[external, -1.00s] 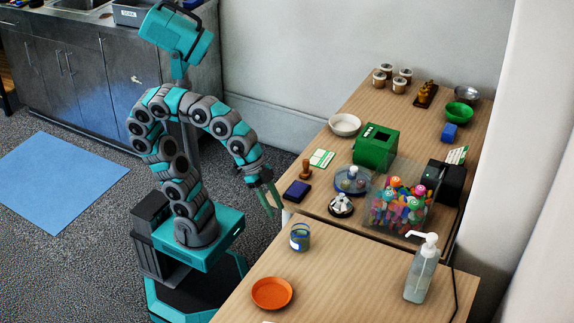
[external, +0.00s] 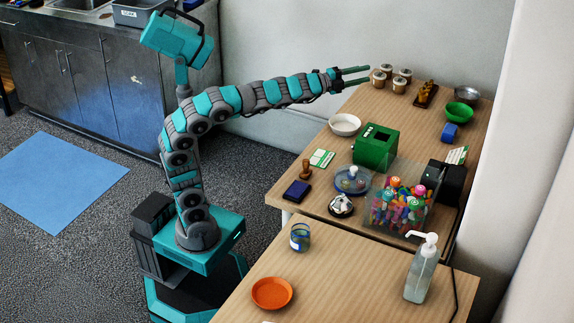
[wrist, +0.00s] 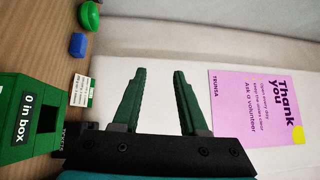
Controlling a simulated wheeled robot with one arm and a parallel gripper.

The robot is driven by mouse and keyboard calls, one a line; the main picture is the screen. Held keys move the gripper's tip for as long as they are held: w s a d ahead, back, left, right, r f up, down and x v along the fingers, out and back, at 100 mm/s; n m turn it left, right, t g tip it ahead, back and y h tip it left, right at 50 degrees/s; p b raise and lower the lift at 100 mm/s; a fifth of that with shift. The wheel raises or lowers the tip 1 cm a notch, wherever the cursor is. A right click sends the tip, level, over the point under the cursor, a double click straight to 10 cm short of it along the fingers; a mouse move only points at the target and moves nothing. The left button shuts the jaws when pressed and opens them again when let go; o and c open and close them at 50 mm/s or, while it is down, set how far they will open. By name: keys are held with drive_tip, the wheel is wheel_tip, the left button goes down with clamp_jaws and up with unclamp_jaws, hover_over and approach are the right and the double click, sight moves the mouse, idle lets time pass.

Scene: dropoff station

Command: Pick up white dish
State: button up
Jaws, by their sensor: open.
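The white dish (external: 345,125) is a shallow round bowl on the far table, left of the green box, in the external view. It stands upright and looks empty. My gripper (external: 356,75) is open and empty, raised above and behind the dish near the table's far left edge, with its fingers pointing right. In the wrist view my gripper (wrist: 152,77) shows two dark green fingers spread apart with nothing between them. The dish is not visible in the wrist view.
The green box (external: 376,146) stands just right of the dish. Several lidded jars (external: 391,78) stand close to my gripper. A green bowl (external: 459,112), a metal bowl (external: 467,93) and a blue block (external: 450,131) are farther right. A pink sign (wrist: 257,108) shows in the wrist view.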

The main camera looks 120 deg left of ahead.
drive_tip(key=a+r+m+t, duration=0.2)
drive_tip(key=a+m+t, duration=0.1)
drive_tip(key=a+m, duration=0.4)
drive_tip(key=m+h+b, duration=0.2)
drive_tip(key=m+h, duration=0.7)
drive_tip(key=m, duration=0.3)
hover_over(345, 125)
drive_tip(key=w+a, duration=0.1)
drive_tip(key=a, duration=0.2)
wheel_tip(345, 125, down, 14)
drive_tip(key=r, duration=0.1)
drive_tip(key=s+f+m+g+h, duration=0.2)
drive_tip(key=s+f+m+h, duration=0.15)
drive_tip(key=s+f, duration=0.75)
drive_tip(key=x, duration=0.9)
drive_tip(key=shift+d+f+p, duration=0.25)
drive_tip(key=shift+d+p, duration=0.05)
drive_tip(key=shift+s, duration=0.1)
clamp_jaws()
